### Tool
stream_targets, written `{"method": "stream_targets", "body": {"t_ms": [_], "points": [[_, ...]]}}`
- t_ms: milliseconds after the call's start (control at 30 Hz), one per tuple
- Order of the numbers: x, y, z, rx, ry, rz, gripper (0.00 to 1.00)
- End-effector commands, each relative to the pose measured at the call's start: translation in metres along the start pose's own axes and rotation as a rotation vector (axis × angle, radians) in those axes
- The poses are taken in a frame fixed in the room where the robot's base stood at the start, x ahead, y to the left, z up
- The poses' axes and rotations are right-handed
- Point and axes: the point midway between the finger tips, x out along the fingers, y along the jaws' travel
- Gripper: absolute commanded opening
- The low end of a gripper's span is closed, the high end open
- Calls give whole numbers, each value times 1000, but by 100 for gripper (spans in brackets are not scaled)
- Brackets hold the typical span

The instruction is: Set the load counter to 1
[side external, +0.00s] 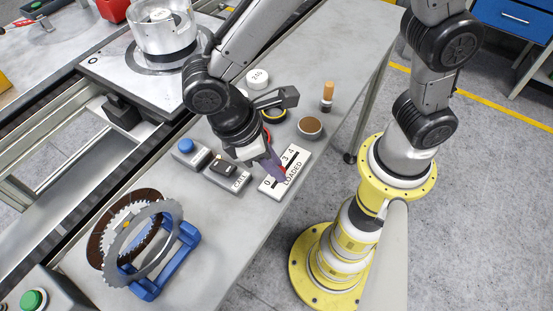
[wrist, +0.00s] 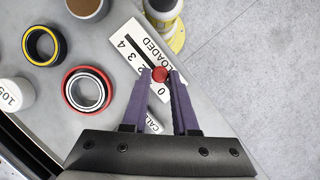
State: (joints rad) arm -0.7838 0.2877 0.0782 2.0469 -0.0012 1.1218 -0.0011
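The load counter is a white plate marked LOADED (side external: 286,171), with a dark slot and a row of numbers. It also shows in the wrist view (wrist: 142,55). A red knob (wrist: 159,74) sits in the slot toward the 0 end, between the visible 2 and 0. The 1 mark is hidden by a finger. My gripper (wrist: 161,73) is down over the plate, its purple fingers on either side of the knob and apparently closed on it. In the side view, my gripper (side external: 277,176) covers part of the plate and most of the knob.
A CALL box (side external: 227,174) and a blue-button box (side external: 191,152) stand left of the counter. A brown-topped cup (side external: 310,127), an orange-handled item (side external: 327,97) and a white 210 weight (side external: 257,78) stand behind. A blue stand with toothed discs (side external: 150,275) is at front left.

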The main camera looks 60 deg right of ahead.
Motion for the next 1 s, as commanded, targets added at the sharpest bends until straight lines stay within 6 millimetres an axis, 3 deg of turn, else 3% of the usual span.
{"method": "stream_targets", "body": {"t_ms": [33, 133, 167, 567, 667, 1000], "points": [[-1, 0, 0, 0, 4, 0, 37], [-1, 0, 0, 0, 3, 0, 55], [-1, 0, 0, 0, 3, 0, 57], [-7, 0, 0, 0, 2, 0, 57], [-21, 0, -1, 0, 5, 0, 57], [-94, 0, -1, 0, 7, 0, 57]]}}
